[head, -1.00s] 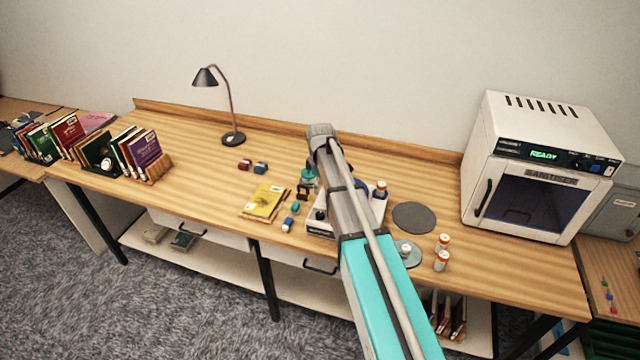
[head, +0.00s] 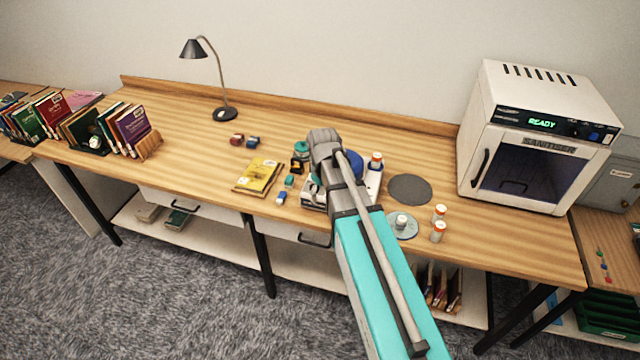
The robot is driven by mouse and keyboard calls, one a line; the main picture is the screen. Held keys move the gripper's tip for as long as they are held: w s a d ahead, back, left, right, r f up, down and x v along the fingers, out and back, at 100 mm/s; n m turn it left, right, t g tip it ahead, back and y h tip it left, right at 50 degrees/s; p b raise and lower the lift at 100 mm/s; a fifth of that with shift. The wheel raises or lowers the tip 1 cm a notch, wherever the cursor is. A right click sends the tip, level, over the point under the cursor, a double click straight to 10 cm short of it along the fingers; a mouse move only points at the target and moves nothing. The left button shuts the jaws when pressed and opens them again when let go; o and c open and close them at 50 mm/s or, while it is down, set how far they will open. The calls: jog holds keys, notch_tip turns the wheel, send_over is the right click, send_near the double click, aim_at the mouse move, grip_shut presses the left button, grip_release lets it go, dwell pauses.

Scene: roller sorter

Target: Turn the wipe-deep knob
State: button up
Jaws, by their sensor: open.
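No knob can be read as the wipe-deep knob at this size. The white sanitiser (head: 530,90) at the right has a dark control panel with a green READY display (head: 542,123), and a small dark knob (head: 575,130) and a blue control (head: 595,135) beside it. A low white device (head: 312,200) with a blue round part (head: 350,160) stands on the bench, largely hidden behind my arm. My arm reaches over this device, far left of the sanitiser. My gripper's fingers are hidden behind my wrist.
A yellow book (head: 258,176) and small coloured blocks lie left of my arm. White bottles with orange caps (head: 438,230), a grey disc (head: 409,188) and a pale blue disc (head: 403,228) are right of it. A black lamp (head: 225,113) stands at the back left.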

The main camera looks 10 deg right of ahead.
jog(key=s+f+m+b, duration=0.2)
jog(key=s+m, duration=0.3)
jog(key=s, duration=0.7)
jog(key=shift+a+f+m+b, duration=0.15)
jog(key=shift+f+m+b, duration=0.2)
jog(key=shift+f, duration=0.1)
